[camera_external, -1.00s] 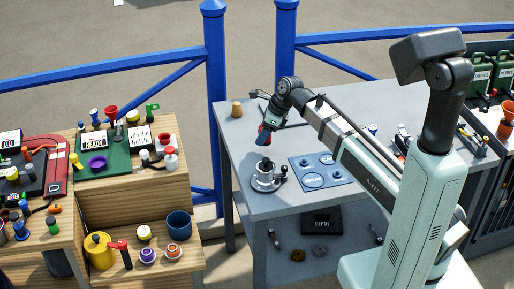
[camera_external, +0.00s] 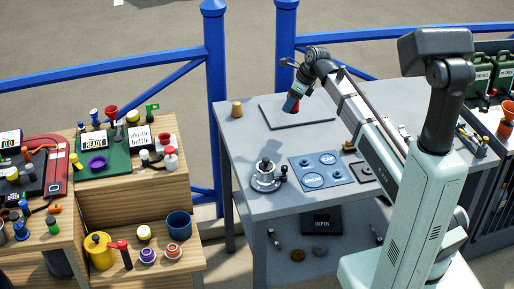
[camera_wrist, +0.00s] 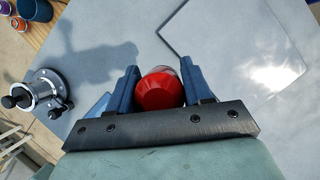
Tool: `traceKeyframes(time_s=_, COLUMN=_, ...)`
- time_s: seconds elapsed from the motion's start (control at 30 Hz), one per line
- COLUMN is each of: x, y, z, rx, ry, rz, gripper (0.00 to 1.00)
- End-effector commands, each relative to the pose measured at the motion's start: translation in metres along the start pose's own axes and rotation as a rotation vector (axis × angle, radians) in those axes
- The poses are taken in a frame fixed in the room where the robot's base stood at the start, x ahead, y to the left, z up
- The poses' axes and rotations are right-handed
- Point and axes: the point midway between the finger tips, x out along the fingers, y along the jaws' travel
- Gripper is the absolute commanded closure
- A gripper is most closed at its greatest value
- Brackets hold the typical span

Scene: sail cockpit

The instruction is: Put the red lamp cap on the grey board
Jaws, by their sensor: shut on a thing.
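The red lamp cap (camera_wrist: 159,90) is between the two dark blue fingers of my gripper (camera_wrist: 160,88) in the wrist view. My gripper is shut on it. The grey board (camera_external: 318,120) is a thin flat sheet with a dark edge at the back of the table. It also shows at upper right in the wrist view (camera_wrist: 215,45). The cap appears above the surface; the exact gap cannot be told.
A silver winch-like fitting (camera_external: 265,178) stands at the front left of the table (camera_external: 245,140). A blue panel (camera_external: 335,181) with round discs lies right of it. A tan cup-like piece (camera_external: 237,109) stands at the back left corner. The board's bare surface is clear.

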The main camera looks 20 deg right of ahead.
Motion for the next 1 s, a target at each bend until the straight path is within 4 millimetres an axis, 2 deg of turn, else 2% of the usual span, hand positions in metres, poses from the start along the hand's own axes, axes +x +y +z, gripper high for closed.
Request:
traceKeyframes(time_s=0.03, x=-0.003, y=-0.026, z=-0.001, rx=0.026, ry=0.0, rz=-0.007, gripper=0.81)
traceKeyframes(time_s=0.1, x=-0.006, y=-0.055, z=-0.003, rx=0.055, ry=0.001, rz=-0.014, gripper=0.81)
traceKeyframes(time_s=0.23, x=-0.011, y=-0.102, z=-0.003, rx=0.082, ry=-0.001, rz=-0.016, gripper=0.81)
traceKeyframes(time_s=0.33, x=-0.01, y=-0.128, z=0.009, rx=0.066, ry=-0.003, rz=-0.006, gripper=0.81)
traceKeyframes(time_s=0.5, x=-0.009, y=-0.14, z=0.026, rx=-0.011, ry=-0.009, rz=0.013, gripper=0.81)
traceKeyframes(time_s=0.73, x=-0.003, y=-0.135, z=0.021, rx=-0.078, ry=-0.01, rz=0.02, gripper=0.81)
traceKeyframes(time_s=1.0, x=0.034, y=-0.135, z=0.004, rx=-0.08, ry=-0.009, rz=0.021, gripper=0.81)
